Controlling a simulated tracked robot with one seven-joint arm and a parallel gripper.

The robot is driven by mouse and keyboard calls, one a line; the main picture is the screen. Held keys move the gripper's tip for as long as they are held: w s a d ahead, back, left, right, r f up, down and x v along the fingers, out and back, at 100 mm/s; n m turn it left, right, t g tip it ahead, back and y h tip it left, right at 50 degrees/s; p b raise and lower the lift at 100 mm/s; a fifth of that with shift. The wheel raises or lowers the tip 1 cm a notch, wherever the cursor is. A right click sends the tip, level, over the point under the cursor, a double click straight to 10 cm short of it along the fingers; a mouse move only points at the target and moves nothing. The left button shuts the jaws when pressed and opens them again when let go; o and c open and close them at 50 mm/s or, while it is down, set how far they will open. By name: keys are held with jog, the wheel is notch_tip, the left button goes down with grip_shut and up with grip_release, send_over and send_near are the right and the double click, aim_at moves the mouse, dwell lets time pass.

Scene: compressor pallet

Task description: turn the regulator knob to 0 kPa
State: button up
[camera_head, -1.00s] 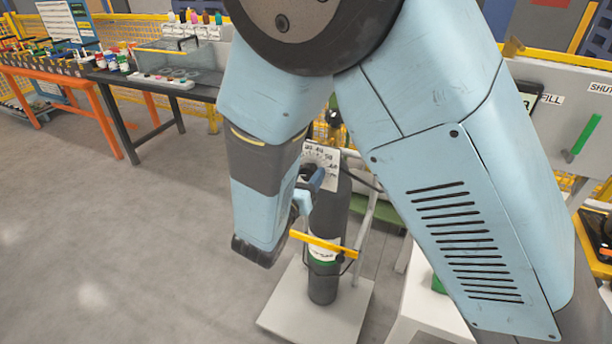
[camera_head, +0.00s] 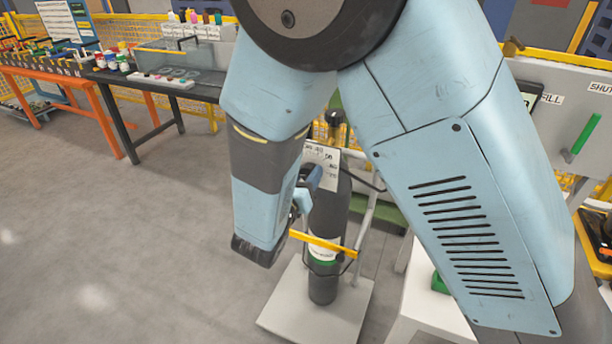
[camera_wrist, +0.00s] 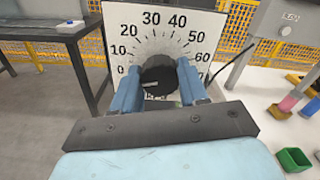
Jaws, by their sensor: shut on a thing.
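The regulator knob (camera_wrist: 158,72) is a dark round knob in front of a white dial plate (camera_wrist: 152,18) in the wrist view. The plate shows numbers from 0 at the left, over 30 and 40 at the top, to 60 at the right. A short pale mark shows on the knob's lower left, toward the 0 side; its exact reading cannot be told. My gripper (camera_wrist: 160,84) has its blue fingers shut on the knob from both sides. In the head view the dial plate (camera_head: 325,160) stands over a dark cylinder (camera_head: 326,220), and my arm hides the knob.
The cylinder stands on a pale base (camera_head: 290,315) behind a yellow bar (camera_head: 322,243). A dark table (camera_head: 200,92) and an orange table (camera_head: 85,80) are at the left. A grey panel (camera_head: 560,110) is at the right. The floor at the left is clear.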

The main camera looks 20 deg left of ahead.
jog(key=o, duration=1.1)
jog(key=shift+c, duration=0.2)
jog(key=shift+s, duration=0.1)
jog(key=s+a, duration=0.1)
jog(key=s, duration=1.2)
jog(key=shift+s, duration=0.3)
jog(key=shift+a, duration=0.1)
jog(key=w+d+r+m+g+h, duration=0.35)
jog(key=d+m, duration=0.25)
jog(key=d, duration=0.3)
jog(key=w+d+r+m+g+h, duration=0.2)
jog(key=w+d+r+m+g, duration=0.25)
jog(key=d, duration=0.55)
jog(key=w+d+r+m+g+h, duration=0.2)
jog(key=w+d+m+g, duration=0.15)
jog(key=d+m, duration=0.5)
jog(key=s+d+r+m+y, duration=0.4)
jog(key=d+r+m, duration=0.1)
jog(key=d+m, duration=0.3)
jog(key=s+d+r+m+y, duration=0.5)
jog(key=d+m, duration=0.3)
jog(key=m, duration=0.3)
jog(key=shift+d+r+g, duration=0.2)
jog(key=shift+d+g, duration=0.1)
jog(key=shift+g, duration=0.15)
